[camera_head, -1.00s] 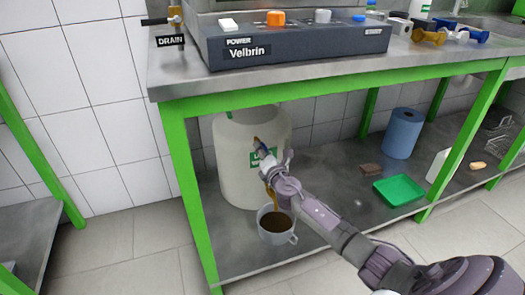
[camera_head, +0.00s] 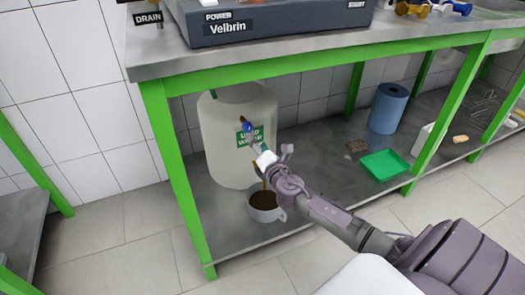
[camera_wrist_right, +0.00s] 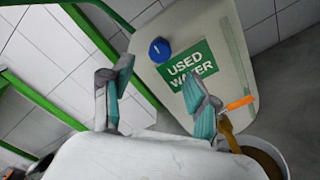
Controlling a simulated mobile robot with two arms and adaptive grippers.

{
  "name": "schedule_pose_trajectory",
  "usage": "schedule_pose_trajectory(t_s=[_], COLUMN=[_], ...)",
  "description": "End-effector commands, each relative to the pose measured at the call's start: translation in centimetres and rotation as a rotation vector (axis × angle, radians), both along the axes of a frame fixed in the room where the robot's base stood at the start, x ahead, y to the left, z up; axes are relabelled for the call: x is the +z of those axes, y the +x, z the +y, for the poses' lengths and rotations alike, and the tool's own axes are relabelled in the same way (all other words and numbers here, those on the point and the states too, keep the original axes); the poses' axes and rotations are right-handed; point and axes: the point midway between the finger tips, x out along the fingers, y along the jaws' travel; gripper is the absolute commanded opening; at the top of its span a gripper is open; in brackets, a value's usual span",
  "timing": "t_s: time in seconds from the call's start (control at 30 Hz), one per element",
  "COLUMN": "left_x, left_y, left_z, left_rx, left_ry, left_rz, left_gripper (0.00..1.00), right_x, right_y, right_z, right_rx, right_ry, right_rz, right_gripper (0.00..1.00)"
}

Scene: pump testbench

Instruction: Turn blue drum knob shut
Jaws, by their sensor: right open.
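The blue knob (camera_head: 247,127) is on the front of the pale drum (camera_head: 222,150), beside its green "USED WATER" label (camera_head: 243,139). In the wrist view the round blue knob (camera_wrist_right: 160,50) lies beyond and between my fingertips, with a visible gap. My right gripper (camera_head: 268,154) is open and empty in front of the drum. Both teal-padded fingers of the right gripper (camera_wrist_right: 158,74) show in the wrist view. An orange handle (camera_wrist_right: 240,103) and a brown tap or stream (camera_wrist_right: 229,132) show by the right finger. My left gripper is out of view.
A cup of brown liquid (camera_head: 265,204) stands on the lower shelf below the drum front, close under my gripper. Green bench legs (camera_head: 178,175) bound the shelf. A green tray (camera_head: 385,163) and blue roll (camera_head: 388,108) stand to the right. The bench top (camera_head: 300,50) overhangs.

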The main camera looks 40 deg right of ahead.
Motion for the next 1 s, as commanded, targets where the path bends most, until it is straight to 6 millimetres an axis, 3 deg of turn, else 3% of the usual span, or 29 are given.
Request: schedule_pose_trajectory(t_s=[0.1, 0.23, 0.87, 1.0], left_x=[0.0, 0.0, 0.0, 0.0], left_y=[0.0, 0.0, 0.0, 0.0], left_z=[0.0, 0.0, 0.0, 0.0], left_rx=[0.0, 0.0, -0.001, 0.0], left_ry=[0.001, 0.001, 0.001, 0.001], left_rz=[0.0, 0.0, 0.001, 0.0], left_gripper=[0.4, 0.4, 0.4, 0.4], right_x=[-0.1, -0.1, 0.0, -1.1], right_y=[-2.1, -3.4, -3.8, -5.5], right_z=[0.5, 0.8, 0.9, 1.8], right_rx=[0.001, -0.001, -0.001, -0.057], right_ry=[0.0, -0.001, 0.001, 0.164], right_rz=[0.002, 0.001, 0.0, 0.002], right_gripper=[0.6, 0.6, 0.6, 0.6])
